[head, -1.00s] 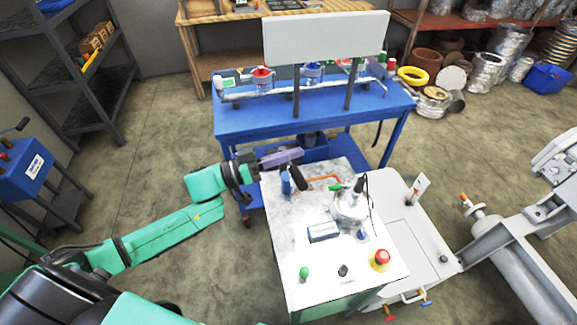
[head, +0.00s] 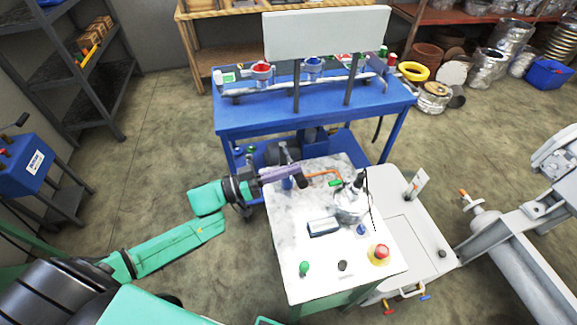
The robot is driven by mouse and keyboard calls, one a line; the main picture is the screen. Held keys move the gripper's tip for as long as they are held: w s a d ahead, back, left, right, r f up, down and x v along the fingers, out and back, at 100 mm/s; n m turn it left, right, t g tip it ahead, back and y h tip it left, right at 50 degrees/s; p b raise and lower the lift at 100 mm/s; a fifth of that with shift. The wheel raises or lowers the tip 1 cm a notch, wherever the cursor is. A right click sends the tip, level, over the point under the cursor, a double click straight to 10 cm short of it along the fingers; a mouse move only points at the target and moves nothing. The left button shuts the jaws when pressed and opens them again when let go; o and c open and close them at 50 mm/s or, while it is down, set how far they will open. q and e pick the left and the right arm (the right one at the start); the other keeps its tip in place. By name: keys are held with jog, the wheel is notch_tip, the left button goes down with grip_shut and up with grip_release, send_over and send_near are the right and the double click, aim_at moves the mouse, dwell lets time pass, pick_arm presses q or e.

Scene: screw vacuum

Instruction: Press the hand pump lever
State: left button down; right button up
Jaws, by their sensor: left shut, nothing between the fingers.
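A white-topped cart (head: 290,235) stands in the middle of the head view. On its far left corner are a small blue cylinder (head: 287,184) and a dark lever-like handle (head: 301,182), which look like the hand pump; the details are too small to be sure. My left gripper (head: 296,171), with purple-grey fingers, comes in from the left over that corner. It is shut and empty, close to the handle and partly covering the pump. I cannot tell whether it touches the handle. My right gripper is not in view.
An orange pipe (head: 322,174) runs from the pump area toward a metal vessel (head: 350,205). A red button (head: 381,252) and a green knob (head: 304,268) sit nearer me. A blue workbench (head: 240,118) stands behind the cart.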

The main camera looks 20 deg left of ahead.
pick_arm(q)
notch_tip(320, 180, down, 10)
jog(key=s+d+m+b, duration=0.1)
jog(key=s+m+b, duration=0.1)
jog(key=m+b, duration=0.3)
jog(key=shift+r+g+h+b, duration=0.25)
jog(key=shift+g+h+b, duration=0.15)
jog(key=shift+b, duration=0.85)
jog(key=shift+d+f, duration=0.1)
jog(key=shift+d, duration=0.05)
jog(key=s+a+r+p, duration=0.1)
jog(key=s+a+r, duration=0.2)
jog(key=s+a, duration=0.2)
jog(key=shift+a, duration=1.25)
